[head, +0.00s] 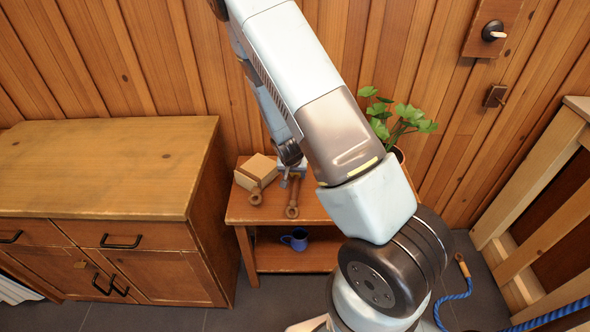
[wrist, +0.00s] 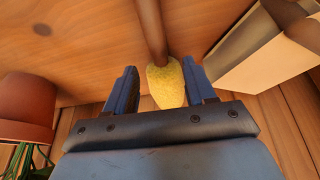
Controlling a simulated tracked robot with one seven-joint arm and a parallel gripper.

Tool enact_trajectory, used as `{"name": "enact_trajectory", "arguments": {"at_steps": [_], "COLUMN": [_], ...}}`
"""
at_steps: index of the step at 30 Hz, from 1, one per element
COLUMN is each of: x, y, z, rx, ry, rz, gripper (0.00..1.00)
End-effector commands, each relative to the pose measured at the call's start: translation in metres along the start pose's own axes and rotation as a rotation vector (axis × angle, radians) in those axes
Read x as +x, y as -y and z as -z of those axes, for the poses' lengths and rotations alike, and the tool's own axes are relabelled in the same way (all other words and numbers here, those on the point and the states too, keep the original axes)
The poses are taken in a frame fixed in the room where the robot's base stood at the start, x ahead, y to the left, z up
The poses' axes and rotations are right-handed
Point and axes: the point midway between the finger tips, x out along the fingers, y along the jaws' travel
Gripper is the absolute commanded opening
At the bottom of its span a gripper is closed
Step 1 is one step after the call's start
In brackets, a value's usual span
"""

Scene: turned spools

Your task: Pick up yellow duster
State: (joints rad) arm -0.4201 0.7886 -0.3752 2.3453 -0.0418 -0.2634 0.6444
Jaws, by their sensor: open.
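The yellow duster (wrist: 166,86) shows in the wrist view as a fuzzy yellow head on a brown handle (wrist: 151,28). It lies on a small wooden table (head: 240,212). My gripper (wrist: 160,68) is open, with one finger on each side of the yellow head and a small gap visible on each side. I cannot tell whether the fingers are low enough to surround it. In the head view, my gripper (head: 291,172) is over the back of the table and the yellow head is hidden. A brown handle (head: 292,200) extends forward from under it.
A pale box-like block (head: 258,168) stands close to the left of my gripper, with another brown handle (head: 256,196) before it. A potted plant (head: 395,120) stands to the right. A blue mug (head: 296,239) sits on the lower shelf. A wooden cabinet (head: 110,160) is at left.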

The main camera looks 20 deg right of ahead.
Motion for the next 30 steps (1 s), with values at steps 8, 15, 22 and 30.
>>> {"name": "enact_trajectory", "arguments": {"at_steps": [8, 15, 22, 30], "x": [0.019, 0.045, 0.053, 0.053], "y": [0.000, 0.000, 0.001, 0.001], "z": [0.000, 0.000, 0.001, 0.001], "rx": [0.000, -0.001, 0.000, 0.000], "ry": [0.001, 0.001, -0.001, -0.001], "rz": [-0.001, -0.001, 0.001, 0.001], "gripper": [0.55, 0.55, 0.55, 0.45]}}
